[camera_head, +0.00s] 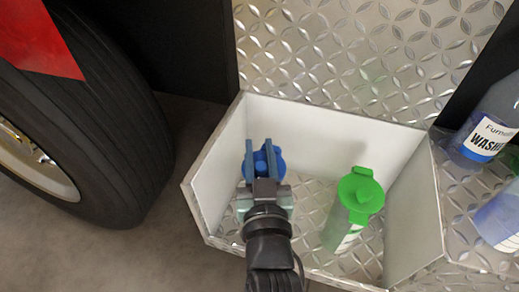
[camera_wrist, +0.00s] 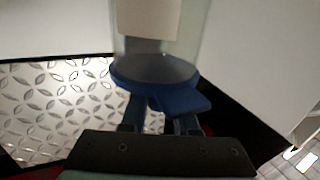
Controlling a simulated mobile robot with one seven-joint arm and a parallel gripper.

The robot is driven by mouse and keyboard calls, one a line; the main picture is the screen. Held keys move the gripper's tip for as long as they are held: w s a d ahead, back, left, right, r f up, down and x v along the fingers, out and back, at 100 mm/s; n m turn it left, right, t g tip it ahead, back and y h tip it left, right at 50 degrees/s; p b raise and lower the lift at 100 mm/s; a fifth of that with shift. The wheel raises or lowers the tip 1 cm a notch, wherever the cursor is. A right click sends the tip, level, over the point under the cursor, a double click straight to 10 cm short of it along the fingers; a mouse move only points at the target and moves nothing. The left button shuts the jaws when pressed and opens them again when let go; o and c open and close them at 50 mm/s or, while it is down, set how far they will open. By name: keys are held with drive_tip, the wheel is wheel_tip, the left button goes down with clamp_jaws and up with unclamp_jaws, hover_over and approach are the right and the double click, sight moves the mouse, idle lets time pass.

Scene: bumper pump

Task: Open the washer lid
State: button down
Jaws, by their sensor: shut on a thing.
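A blue round lid (camera_head: 261,162) shows between and beside the fingers of my gripper (camera_head: 260,148), near the left side of the open-topped bin. In the wrist view, the blue lid (camera_wrist: 155,78) has a small tab and sits on a clear bottle (camera_wrist: 182,45) with a pale label. My gripper's two fingers (camera_wrist: 160,122) reach to the lid and tab and are closed on it. The exact contact is partly hidden by the fingers. A bottle with a green lid (camera_head: 361,188) stands to the right in the same bin, apart from my gripper.
The bin's pale walls (camera_head: 330,125) stand around a diamond-plate floor (camera_head: 310,205). Large bottles, one labelled as washer (camera_head: 485,142), are outside the bin at the right. A vehicle tyre (camera_head: 100,140) is at the left.

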drive_tip(key=shift+r+p, duration=0.1)
drive_tip(key=shift+p, duration=0.35)
idle(0.5)
